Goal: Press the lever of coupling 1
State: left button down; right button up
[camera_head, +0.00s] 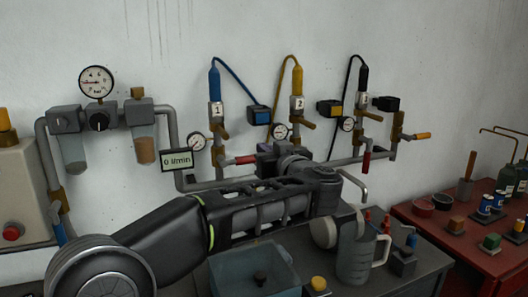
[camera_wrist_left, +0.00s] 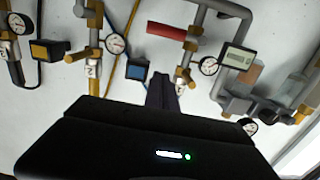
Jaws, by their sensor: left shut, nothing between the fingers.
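Coupling 1 (camera_head: 216,109) is on the wall pipework below a blue hose end, with a white label 1. A brass lever (camera_head: 222,132) sticks out to the right below its label. My left gripper (camera_head: 268,160) is in front of the wall, lower and to the right of coupling 1, with its fingers pointing at the wall. In the left wrist view its dark fingers (camera_wrist_left: 161,91) are shut and empty. They partly cover coupling 1 (camera_wrist_left: 181,84) there; contact with the lever cannot be told. My right gripper is not in view.
A red-handled valve (camera_head: 240,160), a gauge (camera_head: 197,142) and a flow display (camera_head: 177,160) reading 0 l/min are close to my gripper. Coupling 2 (camera_head: 297,103) and coupling 3 (camera_head: 364,100) stand to the right. A blue tub (camera_head: 225,270) and a jug (camera_head: 355,262) are below.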

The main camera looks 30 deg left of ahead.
pick_arm(q)
jog(key=p, duration=0.2)
send_over(242, 160)
jog(key=d, duration=0.4)
jog(key=shift+w+a+f, duration=0.1)
jog(key=shift+a+f, duration=0.05)
jog(key=shift+f, duration=0.6)
jog(key=shift+w+a+f, duration=0.1)
jog(key=shift+w+f, duration=0.05)
jog(key=shift+f, duration=0.6)
jog(key=shift+w+a+f, duration=0.1)
jog(key=shift+a+f, duration=0.05)
jog(key=shift+f, duration=0.6)
jog(key=shift+s, duration=0.1)
